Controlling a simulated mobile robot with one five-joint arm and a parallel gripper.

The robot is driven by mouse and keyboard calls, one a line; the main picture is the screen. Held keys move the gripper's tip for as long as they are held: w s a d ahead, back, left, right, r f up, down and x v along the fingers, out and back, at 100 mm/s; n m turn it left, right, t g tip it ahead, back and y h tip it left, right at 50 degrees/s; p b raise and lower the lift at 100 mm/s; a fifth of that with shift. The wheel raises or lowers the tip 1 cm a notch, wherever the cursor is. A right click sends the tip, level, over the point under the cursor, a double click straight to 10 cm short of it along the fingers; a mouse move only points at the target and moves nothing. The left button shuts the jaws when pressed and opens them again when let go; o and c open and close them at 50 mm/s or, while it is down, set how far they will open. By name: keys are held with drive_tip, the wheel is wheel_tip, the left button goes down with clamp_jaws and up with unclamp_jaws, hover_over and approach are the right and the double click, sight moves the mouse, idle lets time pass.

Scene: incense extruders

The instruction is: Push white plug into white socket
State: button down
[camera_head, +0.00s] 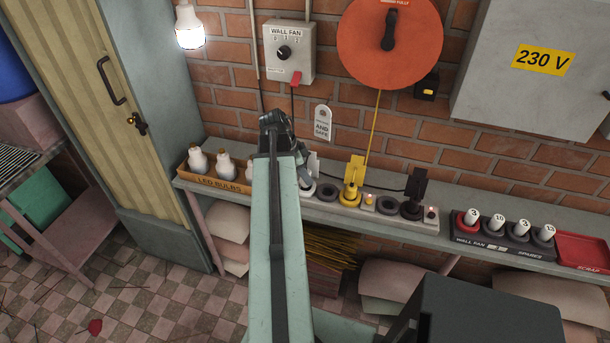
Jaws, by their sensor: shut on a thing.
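The white plug (314,163) shows as a pale upright tab just right of my arm's end, above the left part of the socket strip. My gripper (304,179) is mostly hidden behind my arm and appears shut on the white plug. The white socket (308,193) is at the strip's left end, directly below and partly covered. I cannot tell how far the plug sits in it. A yellow plug (354,172) and a black plug (416,186) stand upright in other sockets to the right.
An empty dark socket (328,192) lies between white and yellow. An LED bulbs box (220,181) stands left of my arm. A fuse holder (490,250) and a red scrap tray (582,249) are at the right. A wall fan switch (290,52) and orange cable reel (370,40) hang above.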

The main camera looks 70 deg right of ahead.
drive_tip(key=shift+f+b, duration=1.1)
drive_tip(key=shift+f, duration=0.05)
drive_tip(key=c, duration=0.9)
unclamp_jaws()
drive_tip(key=p+v, duration=0.7)
drive_tip(key=v, duration=0.1)
